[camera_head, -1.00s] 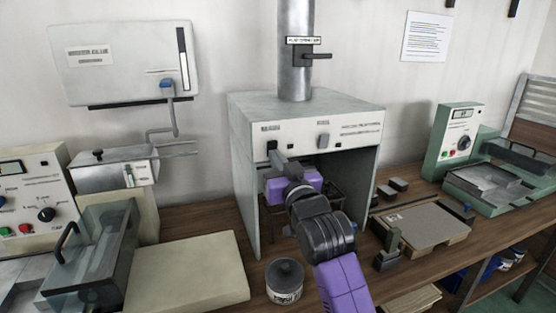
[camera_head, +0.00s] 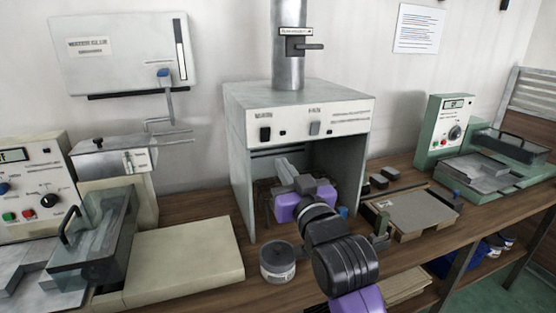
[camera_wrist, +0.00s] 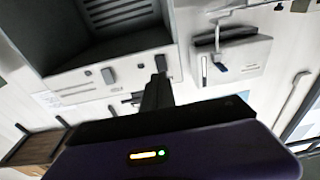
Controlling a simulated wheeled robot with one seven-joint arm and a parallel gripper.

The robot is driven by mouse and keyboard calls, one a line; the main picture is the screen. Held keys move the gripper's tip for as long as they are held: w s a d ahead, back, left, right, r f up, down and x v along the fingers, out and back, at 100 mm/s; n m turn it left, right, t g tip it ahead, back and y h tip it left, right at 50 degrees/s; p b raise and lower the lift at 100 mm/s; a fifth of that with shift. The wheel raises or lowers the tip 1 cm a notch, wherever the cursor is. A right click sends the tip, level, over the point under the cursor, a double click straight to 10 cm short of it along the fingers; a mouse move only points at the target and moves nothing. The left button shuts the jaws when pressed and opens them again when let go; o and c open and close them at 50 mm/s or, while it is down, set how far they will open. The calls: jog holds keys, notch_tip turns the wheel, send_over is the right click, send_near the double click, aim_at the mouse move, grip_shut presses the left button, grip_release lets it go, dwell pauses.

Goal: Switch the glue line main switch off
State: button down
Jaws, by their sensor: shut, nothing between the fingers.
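A grey-white hood cabinet (camera_head: 300,105) carries two rocker switches on its front panel: a black one (camera_head: 265,134) at left and a grey one (camera_head: 314,128) at right. Their small labels are too blurred to read, so I cannot tell which is the glue line main switch. My gripper (camera_head: 284,164) is shut and empty, in front of the hood's opening, below and right of the black switch, apparently apart from it. In the wrist view the shut fingers (camera_wrist: 158,88) point toward the panel, and the dark switch (camera_wrist: 161,63) shows just beyond their tips.
A labelled white tank (camera_head: 125,60) hangs on the wall at left. A control box (camera_head: 35,185) with knobs and red and green buttons stands at far left. A jar (camera_head: 278,262) stands before the hood. A green instrument (camera_head: 447,130) is at right.

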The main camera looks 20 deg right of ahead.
jog(key=s, duration=0.3)
jog(key=shift+s+f, duration=0.25)
jog(key=shift+s, duration=0.05)
jog(key=s+f+g, duration=0.1)
jog(key=s+f, duration=0.6)
jog(key=s, duration=0.8)
jog(key=s+f+g, duration=0.2)
jog(key=s+f, duration=0.5)
jog(key=s, duration=0.8)
jog(key=s+f+g+p, duration=0.1)
jog(key=s+f, duration=0.6)
jog(key=s, duration=0.8)
jog(key=shift+s+f+g, duration=0.2)
jog(key=shift+f+g, duration=0.1)
jog(key=shift+f, duration=0.05)
